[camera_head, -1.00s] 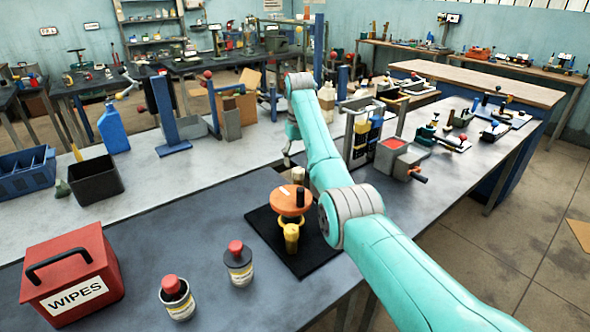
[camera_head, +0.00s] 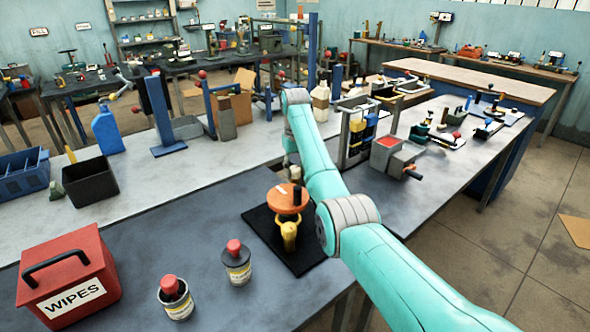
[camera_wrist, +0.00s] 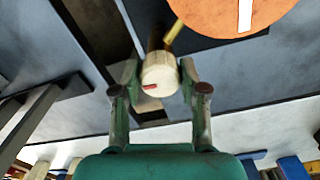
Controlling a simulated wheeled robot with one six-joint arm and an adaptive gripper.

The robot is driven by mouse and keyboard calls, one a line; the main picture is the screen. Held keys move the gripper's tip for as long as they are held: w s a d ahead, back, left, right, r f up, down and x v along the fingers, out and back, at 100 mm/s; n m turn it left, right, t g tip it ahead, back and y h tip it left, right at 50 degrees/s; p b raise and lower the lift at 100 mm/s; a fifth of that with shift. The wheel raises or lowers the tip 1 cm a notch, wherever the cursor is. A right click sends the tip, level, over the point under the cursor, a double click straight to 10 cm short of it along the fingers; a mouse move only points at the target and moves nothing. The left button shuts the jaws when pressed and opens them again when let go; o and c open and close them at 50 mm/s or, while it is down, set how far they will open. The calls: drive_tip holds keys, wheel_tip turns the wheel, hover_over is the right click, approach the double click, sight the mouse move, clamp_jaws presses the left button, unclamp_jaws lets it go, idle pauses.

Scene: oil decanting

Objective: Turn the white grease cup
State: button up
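The white grease cup (camera_wrist: 158,76) is a short off-white cylinder with a red mark. In the wrist view it lies between the two fingers of my gripper (camera_wrist: 159,80). In the head view the cup (camera_head: 296,173) shows as a pale shape behind the orange disc, partly hidden. My gripper is open, with one finger on each side of the cup; any gap is too small to judge. An orange disc (camera_head: 284,200) with a black knob stands on a yellow fitting (camera_head: 289,237) on a black mat (camera_head: 263,226); the disc also shows in the wrist view (camera_wrist: 213,14).
A red wipes box (camera_head: 70,285) and two red-capped containers (camera_head: 236,262) (camera_head: 176,297) stand at the front left. A grey box with a red top (camera_head: 386,155) is right of my arm. The bench middle left of the mat is clear.

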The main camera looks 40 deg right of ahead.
drive_tip(key=shift+m, duration=0.4)
drive_tip(key=m, duration=0.3)
drive_tip(key=shift+m, duration=0.3)
drive_tip(key=shift+a+m, duration=0.1)
drive_tip(key=shift+m, duration=2.1)
drive_tip(key=o, duration=1.1)
drive_tip(key=shift+o, duration=0.2)
